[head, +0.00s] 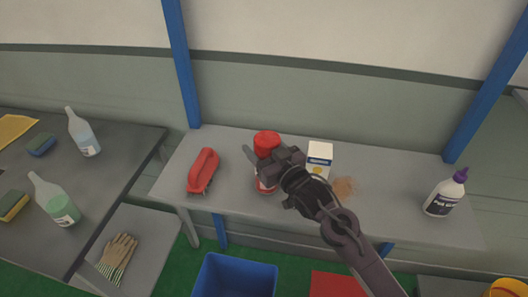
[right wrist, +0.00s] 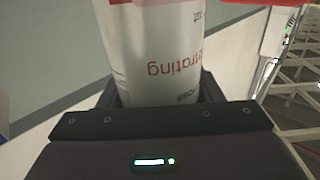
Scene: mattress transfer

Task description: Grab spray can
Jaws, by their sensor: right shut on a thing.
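The spray can has a red cap (head: 266,142) and stands upright in the middle of the grey table in the head view. My right gripper (head: 262,166) reaches across from the lower right and is shut around the can's body, hiding much of it. In the right wrist view the can's silver-white body (right wrist: 155,50) with red lettering sits between the two fingers of my right gripper (right wrist: 158,88). My left gripper is not in view.
On the grey table (head: 408,215) are a red stapler-like object (head: 203,170) to the left, a white carton (head: 319,157) close right, brown crumbs (head: 345,188), and a purple-capped bottle (head: 446,193). Blue (head: 235,277) and red (head: 337,286) bins stand in front. Left is a dark table (head: 100,165) with bottles.

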